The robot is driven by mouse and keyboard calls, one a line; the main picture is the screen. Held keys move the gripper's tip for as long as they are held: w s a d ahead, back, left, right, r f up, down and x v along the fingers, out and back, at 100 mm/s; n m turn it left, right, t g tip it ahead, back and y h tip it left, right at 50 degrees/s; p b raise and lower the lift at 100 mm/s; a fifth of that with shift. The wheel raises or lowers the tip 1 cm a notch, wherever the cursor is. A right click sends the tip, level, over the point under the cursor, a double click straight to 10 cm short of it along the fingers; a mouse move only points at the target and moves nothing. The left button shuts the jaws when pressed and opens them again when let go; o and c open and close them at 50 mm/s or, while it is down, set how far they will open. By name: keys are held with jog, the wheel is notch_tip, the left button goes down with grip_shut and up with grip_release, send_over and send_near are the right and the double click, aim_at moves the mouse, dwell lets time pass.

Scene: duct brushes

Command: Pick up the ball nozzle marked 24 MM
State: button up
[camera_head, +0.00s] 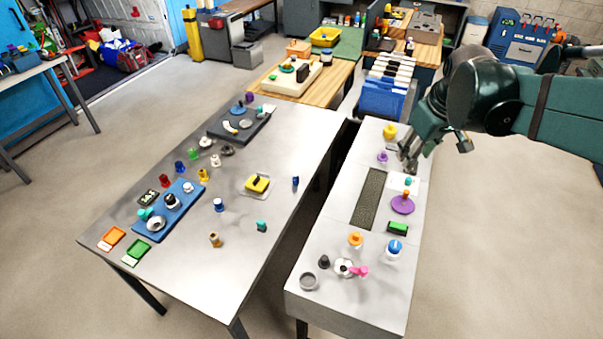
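No marking is legible at this size, so I cannot tell which piece is the ball nozzle marked 24 MM. Small nozzle-like pieces stand on the narrow right bench (345,290): a yellow piece (390,131), a purple piece (383,156), an orange-topped piece (355,240), a blue-topped piece (394,247) and a dark cone (324,262). My gripper (410,164) hangs over the far right part of this bench, just right of the purple piece. Its fingers are small and partly merge with the bench behind, so their opening is unclear. No held object is visible.
The bench also bears a dark mesh strip (369,198), a purple disc (402,205), a green block (398,228), a grey ring (308,281) and a pink piece (359,271). The wide left table (190,285) carries many small parts. A gap separates the two tables.

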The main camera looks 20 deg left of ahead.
jog(key=w+a+f+n+g, duration=0.1)
jog(key=w+a+f+n, duration=0.1)
jog(key=w+a, duration=0.25)
jog(key=w+a+f+n, duration=0.1)
jog(key=w+a+f, duration=0.2)
jog(key=a, duration=0.3)
jog(key=n+g+h, duration=0.1)
jog(key=n+g, duration=0.2)
jog(key=n, duration=0.5)
send_over(295, 176)
jog(key=f, duration=2.4)
jog(key=shift+w+d, duration=0.15)
jog(key=shift+w, duration=0.15)
jog(key=shift+a+f+n, duration=0.2)
jog(key=shift+n, duration=0.1)
jog(key=shift+f, duration=0.1)
jog(key=shift+f, duration=1.2)
jog(key=shift+f, duration=0.1)
jog(key=shift+s+f+b, duration=0.2)
jog(key=shift+f+b, duration=0.15)
jog(key=shift+f, duration=2.15)
